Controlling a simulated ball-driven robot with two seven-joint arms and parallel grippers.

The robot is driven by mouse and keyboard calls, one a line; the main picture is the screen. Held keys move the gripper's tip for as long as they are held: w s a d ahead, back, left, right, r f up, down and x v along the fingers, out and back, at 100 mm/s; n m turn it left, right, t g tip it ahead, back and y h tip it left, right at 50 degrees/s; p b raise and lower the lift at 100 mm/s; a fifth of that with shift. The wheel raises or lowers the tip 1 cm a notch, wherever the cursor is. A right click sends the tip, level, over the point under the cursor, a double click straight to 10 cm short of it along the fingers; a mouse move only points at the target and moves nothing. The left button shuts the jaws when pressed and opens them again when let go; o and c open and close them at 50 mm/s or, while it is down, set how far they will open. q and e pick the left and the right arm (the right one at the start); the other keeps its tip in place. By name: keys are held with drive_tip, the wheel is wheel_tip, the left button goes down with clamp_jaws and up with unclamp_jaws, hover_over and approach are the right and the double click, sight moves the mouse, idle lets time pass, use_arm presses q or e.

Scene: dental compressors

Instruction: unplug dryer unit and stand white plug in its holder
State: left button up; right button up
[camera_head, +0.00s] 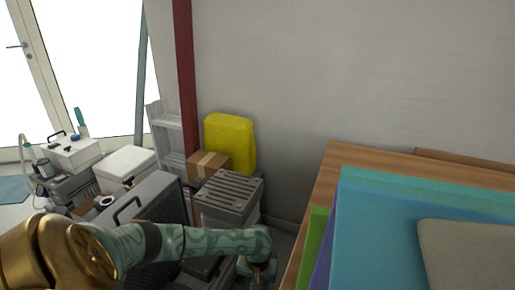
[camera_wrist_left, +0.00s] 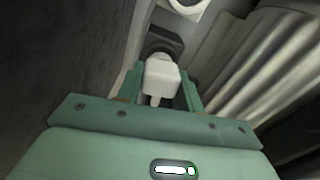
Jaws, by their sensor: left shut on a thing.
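My left gripper (camera_wrist_left: 161,78) is shut on a white plug (camera_wrist_left: 162,82), which sits between its two green fingers in the left wrist view. A dark recessed part (camera_wrist_left: 161,46) lies just beyond the plug; I cannot tell whether the plug is still seated in it. In the head view my left arm reaches in from the lower left, and the gripper (camera_head: 258,271) is low behind the table's left edge, with the plug hidden. A grey slatted-top unit (camera_head: 230,192) stands just beyond the arm. I cannot tell which unit is the dryer or make out the plug holder. My right gripper is not in view.
A wooden table (camera_head: 336,165) with coloured sheets (camera_head: 390,215) fills the right. A grey case with a handle (camera_head: 150,205), a cardboard box (camera_head: 208,164) and a yellow container (camera_head: 230,140) crowd the wall. Ribbed grey surfaces (camera_wrist_left: 262,65) are close to the gripper's right in the wrist view.

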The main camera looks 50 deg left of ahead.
use_arm(q)
drive_tip(key=shift+f, duration=0.15)
drive_tip(key=shift+f+b, duration=0.35)
drive_tip(key=shift+f, duration=0.4)
drive_tip(key=o, duration=1.1)
drive_tip(key=shift+c, duration=0.2)
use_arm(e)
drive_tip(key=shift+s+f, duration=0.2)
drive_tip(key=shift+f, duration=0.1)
use_arm(q)
drive_tip(key=shift+r, duration=0.3)
wheel_tip(320, 180, up, 10)
drive_tip(key=p, duration=0.7)
drive_tip(key=shift+w+f, duration=0.1)
drive_tip(key=shift+f, duration=0.1)
wheel_tip(320, 180, up, 6)
drive_tip(key=p, duration=0.4)
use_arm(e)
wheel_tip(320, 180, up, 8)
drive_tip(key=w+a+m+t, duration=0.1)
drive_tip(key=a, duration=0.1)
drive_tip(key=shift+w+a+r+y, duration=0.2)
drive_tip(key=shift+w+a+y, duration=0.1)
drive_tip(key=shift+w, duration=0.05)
